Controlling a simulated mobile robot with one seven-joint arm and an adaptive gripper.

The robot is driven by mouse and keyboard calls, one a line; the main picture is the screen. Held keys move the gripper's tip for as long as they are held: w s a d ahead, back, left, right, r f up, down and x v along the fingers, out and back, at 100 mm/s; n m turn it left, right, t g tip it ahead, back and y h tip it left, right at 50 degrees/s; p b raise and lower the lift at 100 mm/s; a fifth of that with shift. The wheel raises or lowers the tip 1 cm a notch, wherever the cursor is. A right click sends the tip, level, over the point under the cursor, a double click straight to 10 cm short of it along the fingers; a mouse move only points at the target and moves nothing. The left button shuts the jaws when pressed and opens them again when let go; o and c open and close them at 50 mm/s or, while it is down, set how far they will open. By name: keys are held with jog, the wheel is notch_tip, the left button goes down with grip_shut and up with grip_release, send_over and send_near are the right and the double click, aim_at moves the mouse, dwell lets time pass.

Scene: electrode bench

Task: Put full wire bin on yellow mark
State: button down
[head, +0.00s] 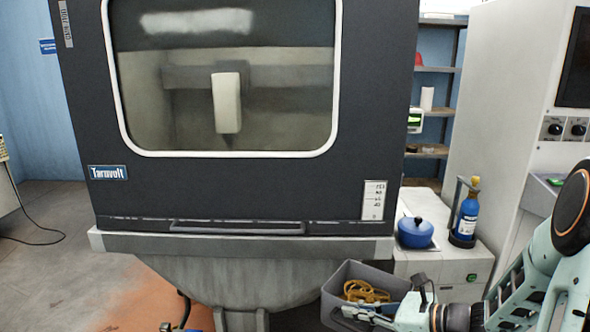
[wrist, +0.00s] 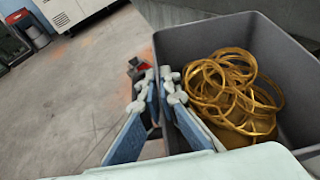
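The wire bin (head: 334,288) is a grey open box with loops of yellow-orange wire (head: 364,291) inside. It is at the bottom right of the head view, in front of the dark machine. In the wrist view the bin (wrist: 205,36) fills the right half, with the wire coils (wrist: 235,95) heaped in it. My gripper (wrist: 160,88) has one finger on each side of the bin's near-left wall and looks closed on it. In the head view my gripper (head: 352,313) is at the bin's front rim. The bin's underside is hidden. I see no clear yellow mark in either view.
A big dark machine (head: 220,185) with a window stands ahead. A blue pot (head: 415,232) and a blue bottle (head: 467,216) stand on a white cabinet (head: 450,268) to the right. Open floor (head: 45,270) with an orange-stained patch (head: 150,290) lies left.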

notch_tip(320, 180, up, 16)
jog(key=p, duration=1.7)
jog(key=shift+p, duration=0.35)
jog(key=shift+a+f, duration=0.1)
jog(key=shift+f, duration=0.1)
